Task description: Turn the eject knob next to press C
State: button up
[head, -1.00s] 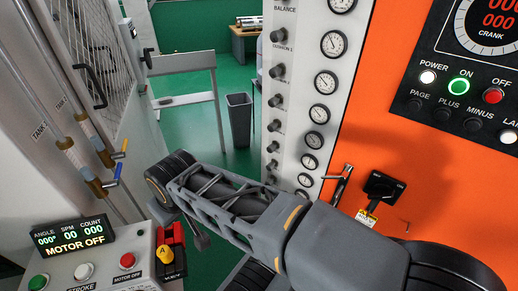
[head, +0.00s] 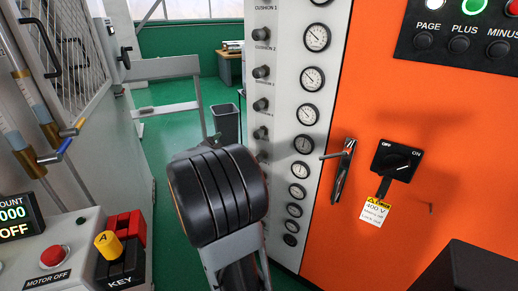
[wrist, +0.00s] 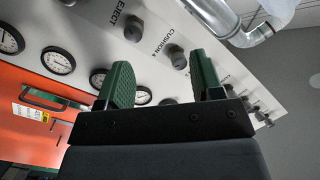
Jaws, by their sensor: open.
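The eject knob (wrist: 133,28) is a dark round knob beside the printed word EJECT on a pale panel, at the top of the wrist view. My gripper (wrist: 161,72) shows its two green fingers apart, with nothing between them. The knob lies beyond the fingertips, above and between them in the picture, and appears apart from them. The cushion 4 knob (wrist: 178,57) is nearer the right finger. In the head view the pale panel (head: 282,85) carries a column of knobs, the lower ones partly hidden by my arm. The gripper is out of the head view. No letter C is readable.
Gauges (head: 317,37) line the panel beside the knobs. The orange cabinet (head: 345,240) has a metal handle (head: 343,170) and a black switch (head: 397,160). A control box (head: 55,262) stands at lower left. A silver pipe (wrist: 240,30) shows in the wrist view.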

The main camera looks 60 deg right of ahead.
aim_at(256, 136)
jog(key=s+d+g, duration=0.1)
jog(key=d, duration=0.4)
jog(key=s+d+f+m+g, duration=0.1)
jog(key=d, duration=0.4)
jog(key=s+d+f+m+g+b, duration=0.1)
jog(key=s+d, duration=0.1)
jog(key=d, duration=0.3)
jog(key=shift+d+f+h, duration=0.1)
jog(key=shift+d+h, duration=0.2)
jog(key=c, duration=0.9)
